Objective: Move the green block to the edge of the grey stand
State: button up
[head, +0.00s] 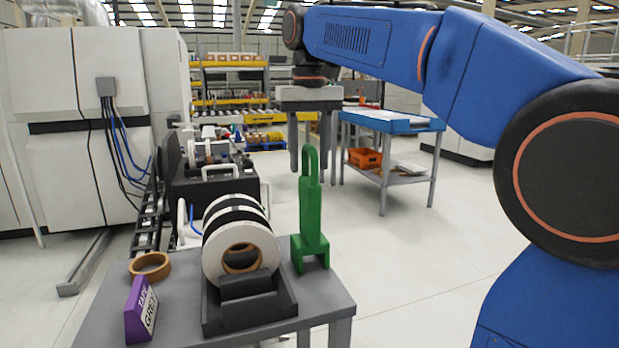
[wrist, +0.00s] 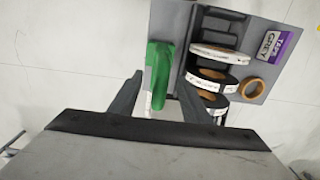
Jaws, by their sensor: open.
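The green block (head: 311,245) stands upright on the right part of the grey stand (head: 322,297), close to its right edge. It has a wide base and a tall, narrow loop on top. My gripper (head: 310,172) is open and points down, its fingers on either side of the loop's upper part in the head view. In the wrist view the green block (wrist: 158,72) shows between the two open fingers (wrist: 159,76), nearer the left one. I see no clear contact. The grey stand (wrist: 263,31) also shows there.
On the stand, black and white tape rolls (head: 240,245) sit in a dark holder (head: 250,310) just left of the block. A brown tape ring (head: 150,266) and a purple sign (head: 140,310) are farther left. Open floor (head: 420,265) lies to the right.

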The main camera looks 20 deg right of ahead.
jog(key=shift+r, duration=2.65)
